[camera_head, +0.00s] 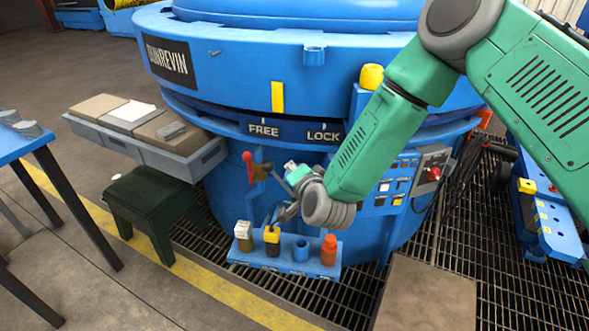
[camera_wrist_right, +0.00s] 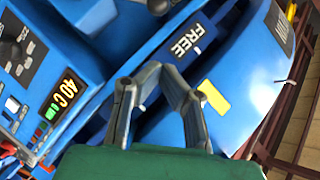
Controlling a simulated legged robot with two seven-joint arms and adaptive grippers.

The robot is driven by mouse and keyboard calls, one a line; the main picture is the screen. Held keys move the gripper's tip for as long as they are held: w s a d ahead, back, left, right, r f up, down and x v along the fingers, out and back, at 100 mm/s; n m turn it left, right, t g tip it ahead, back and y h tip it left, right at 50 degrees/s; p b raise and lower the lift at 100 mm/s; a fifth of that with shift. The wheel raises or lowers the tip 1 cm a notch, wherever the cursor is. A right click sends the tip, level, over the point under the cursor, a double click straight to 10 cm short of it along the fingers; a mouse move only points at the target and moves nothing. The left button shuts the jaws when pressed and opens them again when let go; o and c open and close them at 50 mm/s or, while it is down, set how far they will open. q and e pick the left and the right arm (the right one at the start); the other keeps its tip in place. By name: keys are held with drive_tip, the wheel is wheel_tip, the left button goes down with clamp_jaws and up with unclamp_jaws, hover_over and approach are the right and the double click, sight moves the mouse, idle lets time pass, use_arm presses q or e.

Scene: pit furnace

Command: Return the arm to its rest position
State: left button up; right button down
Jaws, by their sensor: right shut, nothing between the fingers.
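My right arm comes in from the right in the head view, green with grey joints, and reaches down in front of the blue furnace (camera_head: 290,85). My right gripper (camera_head: 281,213) is at its lower end, just above a small blue rack (camera_head: 285,262). In the right wrist view the two grey fingers of this gripper (camera_wrist_right: 160,70) come together at their tips, with nothing between them. The gripper overlaps the yellow-and-black item (camera_head: 272,240) in the head view; I cannot tell whether they touch. My left gripper is not in view.
A red-knobbed lever (camera_head: 248,165) stands close left of the gripper, below the FREE label. The rack also holds a white-topped item (camera_head: 243,236) and an orange-red bottle (camera_head: 328,250). A control panel (camera_head: 395,185) is right of the arm. A grey tray (camera_head: 190,160) and dark stool (camera_head: 152,200) stand left.

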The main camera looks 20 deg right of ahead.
drive_tip(key=shift+s+d+f, duration=0.15)
drive_tip(key=shift+s+d, duration=0.05)
drive_tip(key=shift+d, duration=0.2)
drive_tip(key=s+a+f+n+g+y, duration=0.2)
drive_tip(key=s+f+n+g, duration=0.45)
drive_tip(key=s+f, duration=0.9)
drive_tip(key=s+d+f+n+g, duration=0.1)
drive_tip(key=s+d+n+g, duration=0.2)
drive_tip(key=s, duration=0.9)
drive_tip(key=s+d+f+n+g+h, duration=0.1)
drive_tip(key=s+d+f+n+g, duration=0.1)
drive_tip(key=s, duration=1)
drive_tip(key=shift+d+n+g, duration=0.8)
drive_tip(key=shift+n+g, duration=0.05)
drive_tip(key=shift+g, duration=0.3)
drive_tip(key=shift+w, duration=0.2)
